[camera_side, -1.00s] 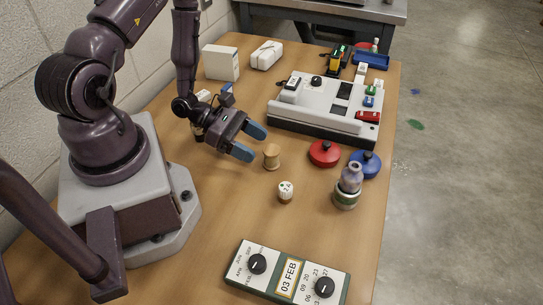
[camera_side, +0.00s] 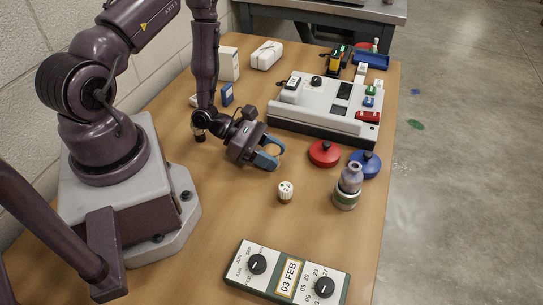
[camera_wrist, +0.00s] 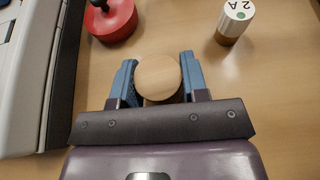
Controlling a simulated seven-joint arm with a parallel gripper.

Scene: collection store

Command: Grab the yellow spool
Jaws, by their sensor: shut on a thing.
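The yellow spool (camera_wrist: 158,76) is a pale, wood-coloured round piece. In the wrist view it sits between the two blue fingers of my gripper (camera_wrist: 157,80), which are shut on it. In the side view my gripper (camera_side: 271,155) is low over the table, and the fingers hide most of the spool (camera_side: 272,149). Whether the spool still touches the table is hard to tell.
A red knobbed lid (camera_side: 324,153) and a blue one (camera_side: 365,163) lie to the right. A small white-topped marked piece (camera_side: 285,191) stands in front, and a grey bottle (camera_side: 348,186) further right. A grey console (camera_side: 325,117) is behind.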

